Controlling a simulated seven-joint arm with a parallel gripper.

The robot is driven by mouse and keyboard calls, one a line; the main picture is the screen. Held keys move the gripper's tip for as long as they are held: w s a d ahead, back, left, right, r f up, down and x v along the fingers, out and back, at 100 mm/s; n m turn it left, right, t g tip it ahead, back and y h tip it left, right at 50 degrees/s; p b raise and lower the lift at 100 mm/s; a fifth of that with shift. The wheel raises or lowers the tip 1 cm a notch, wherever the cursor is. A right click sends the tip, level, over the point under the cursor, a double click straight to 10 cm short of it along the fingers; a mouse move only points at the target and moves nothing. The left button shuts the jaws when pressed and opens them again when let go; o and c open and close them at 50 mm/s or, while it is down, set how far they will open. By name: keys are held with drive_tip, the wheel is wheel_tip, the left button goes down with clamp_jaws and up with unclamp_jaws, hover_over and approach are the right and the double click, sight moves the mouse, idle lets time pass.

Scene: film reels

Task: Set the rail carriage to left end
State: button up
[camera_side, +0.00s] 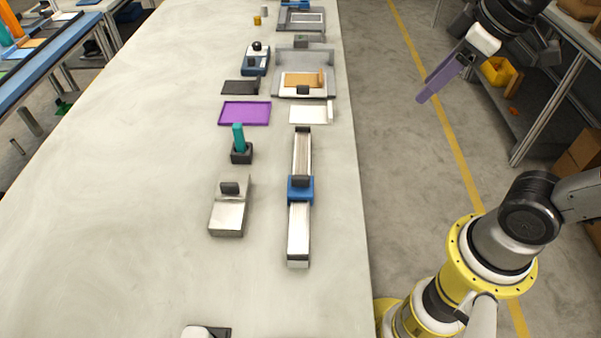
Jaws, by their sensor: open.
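The rail carriage (307,189) is a blue block with a dark knob on top. It sits on the rail around the middle of its length, a little toward the near end. My gripper (424,97) has purple fingers and hangs over the floor to the right of the table, well apart from the carriage. It is open and I see nothing between the fingers.
Left of the rail are a metal block with a dark knob (228,215), a teal peg in a dark base (239,146) and a purple tray (245,113). Beyond the rail stand a white plate (308,113) and a grey fixture (306,60). The table's left side is clear.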

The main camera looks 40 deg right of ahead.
drive_tip(key=w+a+n+g, duration=0.1)
drive_tip(key=w+a+n, duration=0.15)
drive_tip(key=w, duration=0.35)
drive_tip(key=n+g, duration=0.3)
drive_tip(key=g, duration=0.1)
hover_over(300, 177)
wheel_tip(300, 177, down, 10)
wheel_tip(300, 177, down, 13)
drive_tip(key=shift+f, duration=0.1)
clamp_jaws()
idle(0.6)
